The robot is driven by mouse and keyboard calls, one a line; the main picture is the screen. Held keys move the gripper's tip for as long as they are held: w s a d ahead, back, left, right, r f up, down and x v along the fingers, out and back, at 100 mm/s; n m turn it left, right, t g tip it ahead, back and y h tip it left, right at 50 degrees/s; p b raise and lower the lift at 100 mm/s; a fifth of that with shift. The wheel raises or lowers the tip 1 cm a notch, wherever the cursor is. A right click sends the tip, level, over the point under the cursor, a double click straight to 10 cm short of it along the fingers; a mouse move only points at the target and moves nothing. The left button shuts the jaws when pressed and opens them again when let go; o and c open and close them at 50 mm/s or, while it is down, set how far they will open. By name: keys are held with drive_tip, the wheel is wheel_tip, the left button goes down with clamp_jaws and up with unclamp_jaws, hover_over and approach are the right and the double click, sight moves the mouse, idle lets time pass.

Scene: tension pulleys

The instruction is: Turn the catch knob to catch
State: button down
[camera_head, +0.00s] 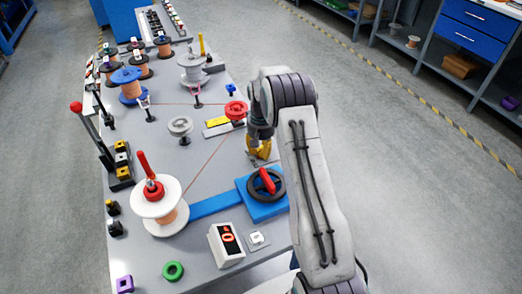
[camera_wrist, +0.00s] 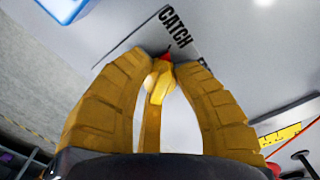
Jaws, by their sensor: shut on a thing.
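My gripper (camera_head: 259,150) is at the table's right side, its yellow fingers pointing down. In the wrist view the fingers (camera_wrist: 162,66) close in on a small knob, with a red tip (camera_wrist: 167,57) showing between the fingertips. Most of the knob is hidden by the fingers. The knob is at a pale plate (camera_wrist: 188,47) marked CATCH (camera_wrist: 174,27); the tip is just below that word in the picture. I cannot tell exactly which way the knob is turned. In the head view the knob is hidden behind my gripper.
A black handwheel with a red handle (camera_head: 267,181) on a blue base is close below my gripper. A red pulley (camera_head: 236,110) and a yellow strip (camera_head: 217,122) are just left. A red line runs to the white spool (camera_head: 157,212).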

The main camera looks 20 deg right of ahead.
sight(261, 147)
drive_tip(key=shift+s+f, duration=0.1)
drive_tip(key=shift+f, duration=0.05)
drive_tip(key=c, duration=0.9)
unclamp_jaws()
drive_tip(key=shift+r, duration=0.25)
wheel_tip(261, 147, up, 11)
drive_tip(key=shift+f, duration=0.1)
drive_tip(key=shift+r, duration=0.45)
